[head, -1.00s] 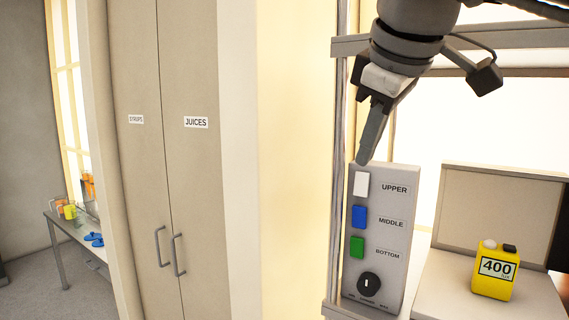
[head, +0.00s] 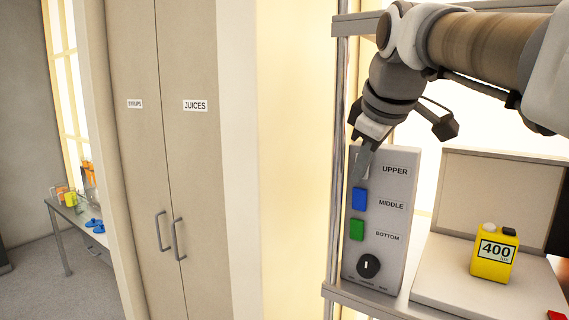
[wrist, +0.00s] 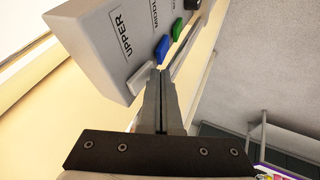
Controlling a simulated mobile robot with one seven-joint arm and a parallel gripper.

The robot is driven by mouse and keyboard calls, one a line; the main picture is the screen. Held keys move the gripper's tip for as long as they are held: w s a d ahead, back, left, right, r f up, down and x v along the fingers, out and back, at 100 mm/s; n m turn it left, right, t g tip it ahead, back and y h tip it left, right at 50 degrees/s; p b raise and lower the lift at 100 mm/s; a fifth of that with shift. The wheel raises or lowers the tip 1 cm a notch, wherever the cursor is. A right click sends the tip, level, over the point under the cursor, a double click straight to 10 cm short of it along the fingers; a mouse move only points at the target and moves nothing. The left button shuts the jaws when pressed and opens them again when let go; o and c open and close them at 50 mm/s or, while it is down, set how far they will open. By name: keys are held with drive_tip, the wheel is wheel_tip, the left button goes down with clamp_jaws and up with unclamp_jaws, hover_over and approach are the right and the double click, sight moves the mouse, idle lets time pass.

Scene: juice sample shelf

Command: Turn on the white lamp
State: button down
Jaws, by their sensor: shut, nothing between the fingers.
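A grey control panel (head: 393,220) stands on the shelf with labels UPPER, MIDDLE and BOTTOM. Beside these sit a white button, a blue button (head: 359,199) and a green button (head: 356,230). The white button is mostly hidden behind my fingers in the head view; it shows in the wrist view (wrist: 136,80). My gripper (head: 357,180) is shut and empty, its tips in front of the white button's lower part, just above the blue one. In the wrist view its tips (wrist: 161,73) are close beside the white button. I cannot tell if they touch it. No separate lamp is identifiable.
A black knob (head: 368,266) is low on the panel. A yellow bottle (head: 494,254) marked 400 stands on a white base to the right. A shelf post (head: 337,150) rises left of the panel. Closed cupboards (head: 185,150) and a side table (head: 70,217) are left.

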drive_tip(key=shift+d+f+b, duration=0.1)
drive_tip(key=shift+f+b, duration=0.25)
drive_tip(key=shift+b, duration=0.45)
drive_tip(key=shift+w+r, duration=0.15)
drive_tip(key=shift+r, duration=0.1)
drive_tip(key=shift+r+p, duration=0.1)
drive_tip(key=shift+p, duration=0.2)
drive_tip(key=shift+r+t+p, duration=0.3)
drive_tip(key=shift+r+p, duration=0.35)
drive_tip(key=shift+r, duration=0.1)
